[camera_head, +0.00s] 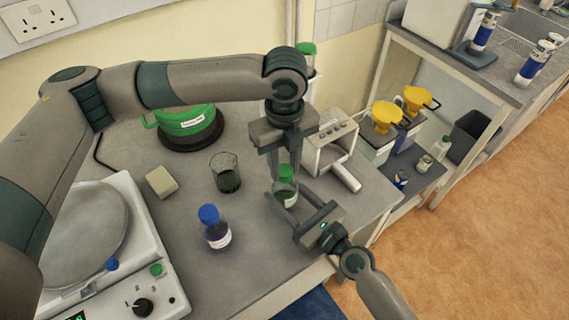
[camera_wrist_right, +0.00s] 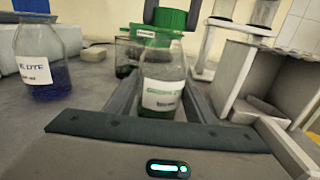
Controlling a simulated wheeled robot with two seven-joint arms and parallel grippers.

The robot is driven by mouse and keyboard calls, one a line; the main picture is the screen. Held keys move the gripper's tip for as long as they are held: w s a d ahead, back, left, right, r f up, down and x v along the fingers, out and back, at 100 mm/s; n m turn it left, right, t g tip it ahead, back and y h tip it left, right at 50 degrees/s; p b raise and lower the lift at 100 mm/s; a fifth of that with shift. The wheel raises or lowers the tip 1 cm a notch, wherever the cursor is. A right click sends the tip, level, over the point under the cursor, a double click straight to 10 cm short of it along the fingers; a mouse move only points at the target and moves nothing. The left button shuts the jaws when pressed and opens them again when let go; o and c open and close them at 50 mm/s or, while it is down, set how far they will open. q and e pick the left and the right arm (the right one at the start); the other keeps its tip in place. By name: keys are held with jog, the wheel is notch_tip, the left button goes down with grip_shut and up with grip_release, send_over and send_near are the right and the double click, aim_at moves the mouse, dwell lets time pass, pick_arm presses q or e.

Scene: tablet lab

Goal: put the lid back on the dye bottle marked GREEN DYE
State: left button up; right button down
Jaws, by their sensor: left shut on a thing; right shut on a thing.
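The green dye bottle (camera_head: 287,192) stands upright on the bench, and its label and dark green liquid show in the right wrist view (camera_wrist_right: 162,92). My right gripper (camera_head: 289,196) is shut on its body from the front. My left gripper (camera_head: 286,164) points down from above and is shut on the green lid (camera_head: 286,173). The lid is upright and lined up over the bottle's neck in the right wrist view (camera_wrist_right: 167,20). It sits at the mouth; I cannot tell whether it is seated on the thread.
A blue-lidded dye bottle (camera_head: 215,232) stands to the left. A beaker (camera_head: 228,180) of dark liquid and a pale block (camera_head: 161,182) are behind it. A balance (camera_head: 150,225) fills the left front. A white instrument (camera_head: 328,150) stands close on the right, near the bench edge.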

pick_arm(q)
jog(key=m, duration=0.7)
jog(key=shift+w, duration=0.1)
jog(key=o, duration=1.2)
jog(key=shift+o, duration=0.2)
notch_tip(320, 180, up, 12)
pick_arm(e)
jog(key=c, duration=0.7)
grip_release()
jog(key=shift+c, duration=0.2)
